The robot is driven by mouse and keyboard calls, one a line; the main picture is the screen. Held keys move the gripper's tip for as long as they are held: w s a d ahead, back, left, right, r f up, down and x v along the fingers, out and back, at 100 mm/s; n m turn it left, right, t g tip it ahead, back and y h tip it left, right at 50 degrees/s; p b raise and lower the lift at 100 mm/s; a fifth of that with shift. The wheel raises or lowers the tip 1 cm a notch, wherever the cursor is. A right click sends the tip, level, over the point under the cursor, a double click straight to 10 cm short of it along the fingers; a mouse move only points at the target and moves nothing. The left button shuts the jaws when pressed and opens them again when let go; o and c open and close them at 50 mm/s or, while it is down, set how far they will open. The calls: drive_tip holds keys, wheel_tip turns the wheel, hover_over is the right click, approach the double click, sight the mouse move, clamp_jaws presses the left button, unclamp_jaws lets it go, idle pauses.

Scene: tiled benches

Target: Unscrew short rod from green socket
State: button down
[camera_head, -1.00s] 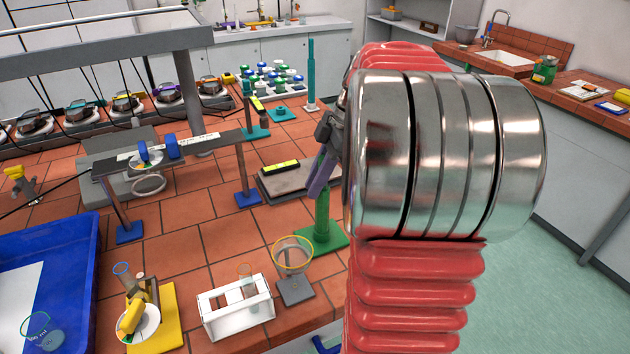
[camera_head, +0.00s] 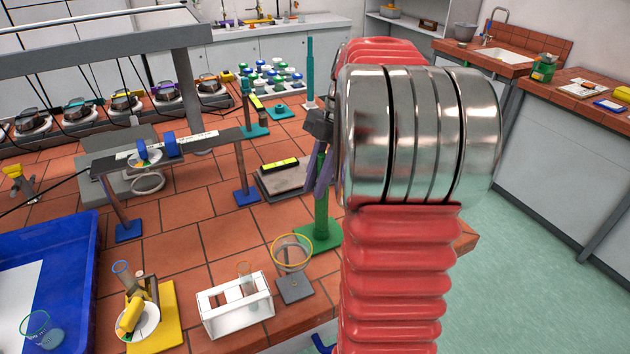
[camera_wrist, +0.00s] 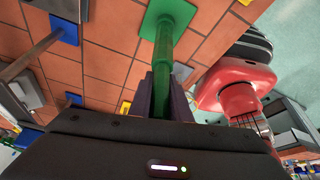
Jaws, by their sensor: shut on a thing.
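The green socket (camera_head: 322,215) stands upright on a square green base near the bench's right edge. It also shows in the wrist view (camera_wrist: 165,45), its base at the top of the picture. My gripper (camera_head: 322,178) is at the top of this post, its purple fingers pointing down along it. In the wrist view my gripper (camera_wrist: 161,92) is shut around a narrow green upright piece, the short rod (camera_wrist: 161,80), in line with the socket. The rod's upper end is hidden by my gripper.
A flat grey plate (camera_head: 268,183) with a yellow bar lies left of the socket. A glass bowl on a stand (camera_head: 292,250) and a white rack (camera_head: 232,318) stand in front. A tall teal rod (camera_head: 310,70) stands behind.

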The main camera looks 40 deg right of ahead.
drive_tip(key=shift+s+f+n+g, duration=0.15)
drive_tip(key=shift+s+n+g, duration=0.2)
drive_tip(key=shift+n, duration=0.45)
drive_tip(key=shift+n, duration=0.3)
drive_tip(key=n, duration=0.1)
drive_tip(key=n+g, duration=0.1)
drive_tip(key=n, duration=0.1)
drive_tip(key=n+g, duration=0.1)
drive_tip(key=shift+s+d+n+h, duration=0.2)
drive_tip(key=shift+s+n+h, duration=0.1)
drive_tip(key=shift+h, duration=0.1)
drive_tip(key=c, duration=1.6)
unclamp_jaws()
drive_tip(key=shift+w, duration=0.1)
drive_tip(key=shift+o, duration=0.4)
drive_tip(key=shift+o, duration=1.3)
drive_tip(key=shift+w+d, duration=0.1)
drive_tip(key=shift+w, duration=0.05)
drive_tip(key=shift+w+d, duration=0.4)
drive_tip(key=shift+d, duration=0.1)
